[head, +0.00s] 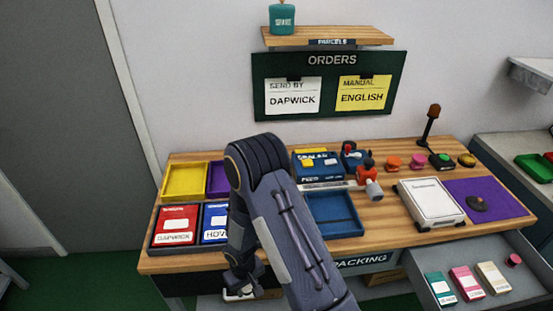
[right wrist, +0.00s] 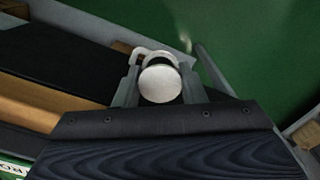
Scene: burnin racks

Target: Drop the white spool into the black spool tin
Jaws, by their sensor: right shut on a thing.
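My right gripper (right wrist: 158,85) is shut on a white round thing, which I take for the white spool (right wrist: 160,84). Its round face points at the right wrist camera, with a dark band and more white behind it. In the head view the right gripper (head: 244,287) hangs in front of the table's front edge, with a bit of white at its tip. I cannot make out the black spool tin in either view. My left gripper is not in view.
My right arm hides the middle of the wooden table (head: 190,262). Several trays stand on it, including a yellow tray (head: 185,181) and a blue tray (head: 333,214). An open drawer (head: 470,262) juts out at the right, holding boxes and a pink spool (head: 514,260). Green floor (right wrist: 270,50) shows below.

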